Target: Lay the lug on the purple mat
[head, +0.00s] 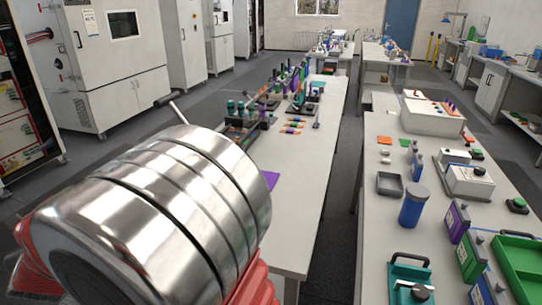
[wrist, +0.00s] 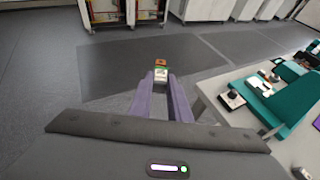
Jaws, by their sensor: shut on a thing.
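My gripper (wrist: 161,84) shows in the wrist view, its two purple fingers shut on a small lug (wrist: 160,74) at their tips. The lug has an orange-brown top with pale and green parts below; its fine shape is too small to tell. Behind it is open grey floor, to the left of the bench. The purple mat (head: 270,180) lies on the long white bench in the head view, partly hidden by a large metal cylinder of my arm. A sliver of purple, likely the mat, shows at the right edge of the wrist view (wrist: 317,123). My gripper is hidden in the head view.
The white bench (head: 296,225) has a bare front part. Farther back stand teal-and-black fixtures (head: 245,115) and several small orange pieces (head: 293,126). In the wrist view, a teal fixture (wrist: 285,95) stands near the bench edge. A second bench (head: 385,235) runs along the right.

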